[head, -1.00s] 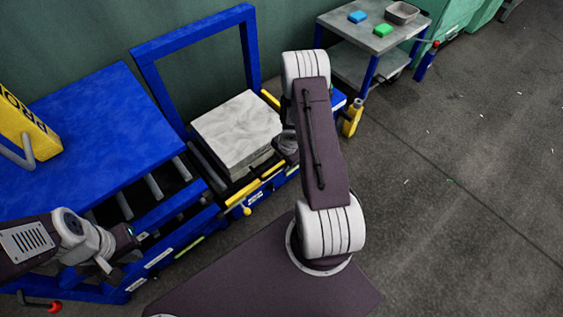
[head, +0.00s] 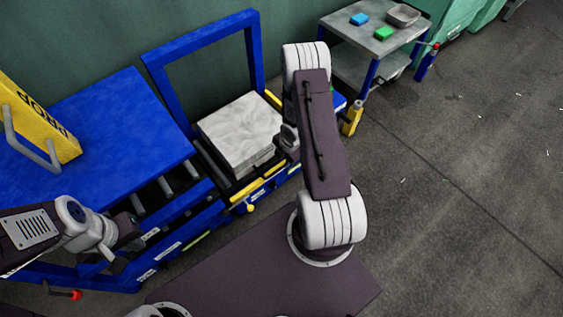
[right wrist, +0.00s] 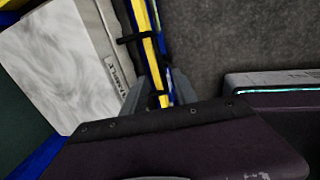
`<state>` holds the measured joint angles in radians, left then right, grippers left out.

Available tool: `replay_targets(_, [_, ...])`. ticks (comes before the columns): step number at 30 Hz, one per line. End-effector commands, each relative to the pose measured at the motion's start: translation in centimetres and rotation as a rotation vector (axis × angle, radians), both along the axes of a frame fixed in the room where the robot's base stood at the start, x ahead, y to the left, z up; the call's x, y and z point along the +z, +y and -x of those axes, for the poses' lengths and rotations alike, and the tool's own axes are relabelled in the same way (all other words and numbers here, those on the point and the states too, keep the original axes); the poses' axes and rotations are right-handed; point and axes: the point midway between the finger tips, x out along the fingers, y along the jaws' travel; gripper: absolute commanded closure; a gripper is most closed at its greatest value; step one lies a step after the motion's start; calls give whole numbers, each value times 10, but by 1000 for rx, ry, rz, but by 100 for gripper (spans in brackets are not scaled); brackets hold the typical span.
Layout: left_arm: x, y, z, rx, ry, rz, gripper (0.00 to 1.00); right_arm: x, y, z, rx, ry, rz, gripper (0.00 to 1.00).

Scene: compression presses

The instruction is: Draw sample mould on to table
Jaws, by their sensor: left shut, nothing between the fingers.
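The sample mould (head: 240,128) is a pale, marbled square block in the head view. It lies flat in the blue roller frame, beside the raised blue table (head: 110,125). It also shows at the upper left of the right wrist view (right wrist: 65,60), with a lettered side face. My right gripper (right wrist: 158,92) is by the front side of the mould. Its two fingers are apart, with a yellow bar (right wrist: 151,60) seen between them; contact is unclear. My left gripper (head: 116,264) is shut and empty at the lower left, by the frame's front.
Yellow and blue rails (head: 262,188) run along the front of the frame. A blue upright arch (head: 203,38) stands behind. A yellow prop (head: 40,125) sits on the blue table. A grey trolley (head: 350,25) stands at the back right. The floor at right is clear.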

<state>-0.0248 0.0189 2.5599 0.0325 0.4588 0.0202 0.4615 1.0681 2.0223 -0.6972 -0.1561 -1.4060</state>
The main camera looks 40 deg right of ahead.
Motion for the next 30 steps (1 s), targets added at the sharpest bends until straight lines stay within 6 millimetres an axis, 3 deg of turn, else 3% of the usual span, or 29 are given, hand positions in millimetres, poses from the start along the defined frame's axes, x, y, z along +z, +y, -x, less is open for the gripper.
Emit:
replay_targets(5, [-5, 0, 0, 0, 0, 0, 100, -8, 1, -1, 5, 2, -1, 66])
replay_targets(12, [-34, 0, 0, 0, 1, 0, 100, -60, 2, -10, 5, 3, -1, 66])
replay_targets(16, [-43, 0, 0, 0, 1, 0, 100, -79, 2, -14, 6, 3, -1, 66])
replay_targets(28, [-46, 0, 0, 0, 0, 0, 100, -88, 2, -17, 5, 2, 0, 66])
replay_targets(30, [-46, 0, 0, 0, 0, 0, 100, -88, 2, -17, 5, 2, 0, 85])
